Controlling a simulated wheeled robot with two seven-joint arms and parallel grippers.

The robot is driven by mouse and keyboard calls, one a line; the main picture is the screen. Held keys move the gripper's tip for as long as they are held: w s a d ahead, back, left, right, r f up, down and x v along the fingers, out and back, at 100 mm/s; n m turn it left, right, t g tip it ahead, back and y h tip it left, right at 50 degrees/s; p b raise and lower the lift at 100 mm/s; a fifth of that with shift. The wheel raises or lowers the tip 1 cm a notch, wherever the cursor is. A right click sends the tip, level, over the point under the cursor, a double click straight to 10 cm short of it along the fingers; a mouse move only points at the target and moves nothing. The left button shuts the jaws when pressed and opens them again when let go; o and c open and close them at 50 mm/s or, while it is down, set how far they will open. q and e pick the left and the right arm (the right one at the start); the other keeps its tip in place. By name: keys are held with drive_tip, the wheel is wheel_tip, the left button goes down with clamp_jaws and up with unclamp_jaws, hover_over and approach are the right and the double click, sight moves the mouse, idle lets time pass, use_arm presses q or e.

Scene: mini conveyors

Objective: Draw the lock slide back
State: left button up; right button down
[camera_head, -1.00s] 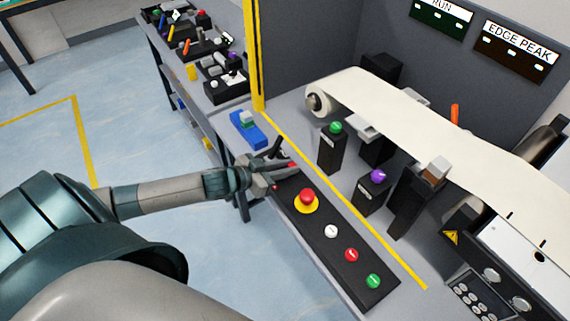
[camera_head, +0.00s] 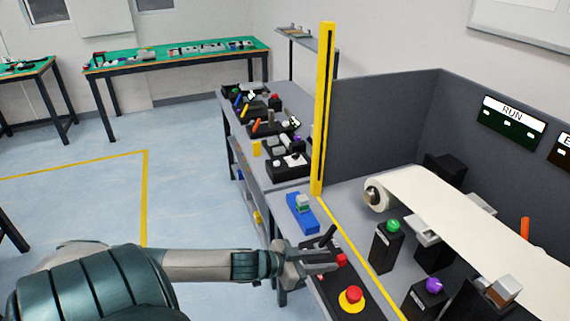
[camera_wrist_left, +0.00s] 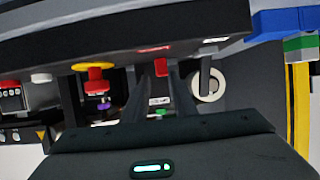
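My left gripper (camera_head: 325,263) reaches in from the left over the black control panel (camera_head: 338,300). Its two fingers stand apart in the left wrist view (camera_wrist_left: 160,95). A small red knob (camera_head: 341,260) is at the fingertips; in the left wrist view it shows between them (camera_wrist_left: 161,67). I cannot tell whether the fingers touch it. A black lever (camera_head: 325,238) rises just behind the gripper. No part is plainly marked as the lock slide; the red knob may belong to it. The gripper hides part of the panel. My right gripper is not in view.
A red mushroom button on a yellow base (camera_head: 352,298) sits nearer on the panel. A blue block with a green and grey top (camera_head: 302,212) lies beyond it. A yellow post (camera_head: 324,110), a green-button stand (camera_head: 387,245) and a white belt (camera_head: 450,215) stand nearby.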

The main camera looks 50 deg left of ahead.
use_arm(q)
drive_tip(key=b+v, duration=0.1)
drive_tip(key=v, duration=1.1)
drive_tip(key=shift+s+r, duration=0.2)
drive_tip(key=shift+s, duration=0.1)
drive_tip(key=shift+a, duration=0.1)
idle(0.5)
